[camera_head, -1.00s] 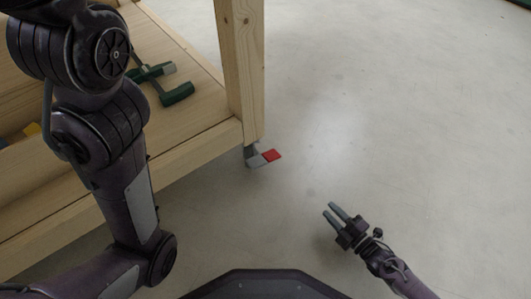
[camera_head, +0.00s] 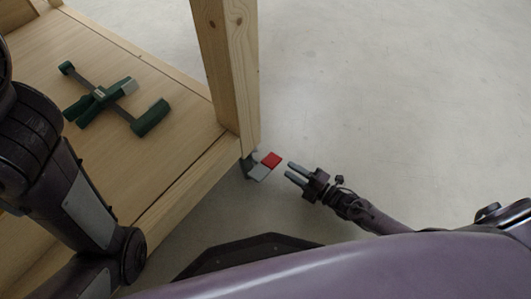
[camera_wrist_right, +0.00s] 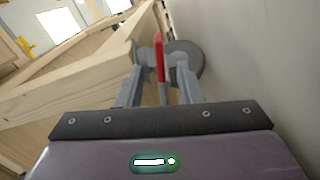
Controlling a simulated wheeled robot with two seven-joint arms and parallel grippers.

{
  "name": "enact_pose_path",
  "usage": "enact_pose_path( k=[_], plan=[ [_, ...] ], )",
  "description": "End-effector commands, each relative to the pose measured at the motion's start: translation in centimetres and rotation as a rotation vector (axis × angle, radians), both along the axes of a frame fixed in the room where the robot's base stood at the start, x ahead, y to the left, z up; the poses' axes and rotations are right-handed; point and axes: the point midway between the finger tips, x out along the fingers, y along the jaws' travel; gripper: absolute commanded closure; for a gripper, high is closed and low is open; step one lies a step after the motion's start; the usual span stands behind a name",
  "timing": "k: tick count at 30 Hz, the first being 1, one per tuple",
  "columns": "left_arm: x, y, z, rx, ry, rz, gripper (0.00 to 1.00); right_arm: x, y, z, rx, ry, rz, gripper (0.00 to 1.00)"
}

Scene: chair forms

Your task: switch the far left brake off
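The caster brake at the foot of the wooden table's leg has a red tab (camera_head: 272,159) and a grey tab (camera_head: 260,173). My right gripper (camera_head: 287,169) is just right of the red tab, pointing left at it, with its two fingers apart and nothing held. In the right wrist view the red tab (camera_wrist_right: 159,58) stands upright ahead, between the lines of the open fingers. A grey round wheel (camera_wrist_right: 188,62) shows behind it. I cannot tell whether the fingers touch the brake. My left gripper is out of view; only my left arm shows at the left.
The wooden leg (camera_head: 228,75) rises above the brake, and the table's lower shelf (camera_head: 165,80) spreads left. A green clamp (camera_head: 118,103) lies on the shelf. Pale floor (camera_head: 400,90) is clear to the right.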

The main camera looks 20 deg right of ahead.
Motion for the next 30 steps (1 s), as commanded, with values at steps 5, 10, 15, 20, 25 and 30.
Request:
enact_pose_path(
  k=[5,10,15,20,25,30],
  plan=[
    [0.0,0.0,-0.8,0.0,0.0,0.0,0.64,1.7,1.3,-0.1,0.003,-0.003,0.001,0.67],
    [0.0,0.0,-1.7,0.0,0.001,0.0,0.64,3.9,3.1,-0.2,0.003,-0.004,0.0,0.67],
    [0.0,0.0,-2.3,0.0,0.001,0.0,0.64,5.5,4.3,-0.1,0.003,-0.002,0.0,0.67],
    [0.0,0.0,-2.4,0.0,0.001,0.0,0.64,6.0,4.7,-0.1,0.001,0.001,0.0,0.67],
    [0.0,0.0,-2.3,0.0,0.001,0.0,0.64,6.0,4.8,0.0,0.0,0.0,0.0,0.67],
    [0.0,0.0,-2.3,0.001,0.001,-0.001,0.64,6.0,4.7,0.0,0.0,0.0,0.0,0.83]
  ],
)
